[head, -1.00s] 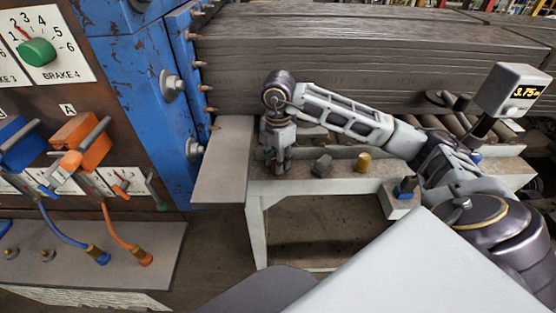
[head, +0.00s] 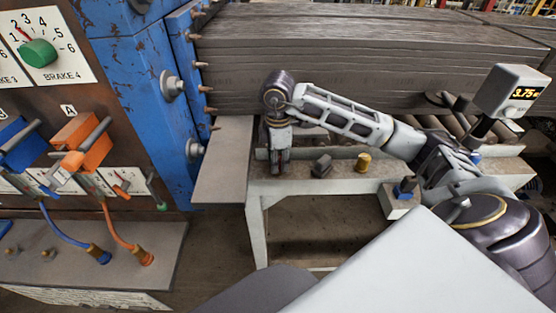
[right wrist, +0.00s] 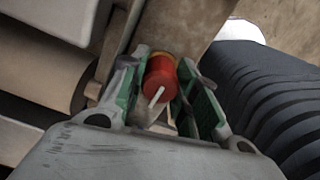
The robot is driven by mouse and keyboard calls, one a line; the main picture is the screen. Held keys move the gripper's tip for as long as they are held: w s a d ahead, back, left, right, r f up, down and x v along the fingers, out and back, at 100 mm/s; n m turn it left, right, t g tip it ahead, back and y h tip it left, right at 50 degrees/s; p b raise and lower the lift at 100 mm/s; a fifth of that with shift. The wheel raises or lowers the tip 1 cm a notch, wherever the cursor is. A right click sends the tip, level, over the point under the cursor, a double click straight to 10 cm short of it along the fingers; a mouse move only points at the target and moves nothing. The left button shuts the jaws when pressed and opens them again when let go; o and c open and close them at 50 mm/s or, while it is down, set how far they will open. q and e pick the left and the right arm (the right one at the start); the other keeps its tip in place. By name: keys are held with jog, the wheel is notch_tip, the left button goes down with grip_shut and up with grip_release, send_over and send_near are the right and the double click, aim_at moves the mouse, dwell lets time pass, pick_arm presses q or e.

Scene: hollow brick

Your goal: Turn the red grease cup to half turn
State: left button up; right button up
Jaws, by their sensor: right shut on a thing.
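The red grease cup (right wrist: 160,75) shows in the right wrist view, between the two green-padded fingers of my right gripper (right wrist: 158,88). A pale pointer line runs across its red top toward the lower left. My right gripper is shut on the cup. In the head view my right gripper (head: 279,160) points down at the left end of the grey bench (head: 300,188), and it hides the cup there. My left gripper is not in view.
A dark grey cup (head: 321,166) and a yellow cup (head: 363,162) stand on the bench to the right of my gripper. A blue machine frame (head: 135,90) with bolts rises at the left. A control panel (head: 45,105) with levers and hoses is farther left. Stacked grey planks (head: 380,55) lie behind.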

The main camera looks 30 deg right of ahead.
jog(key=shift+w+d+r, duration=0.1)
jog(key=o, duration=0.8)
jog(key=shift+c, duration=0.2)
jog(key=shift+r, duration=5.9)
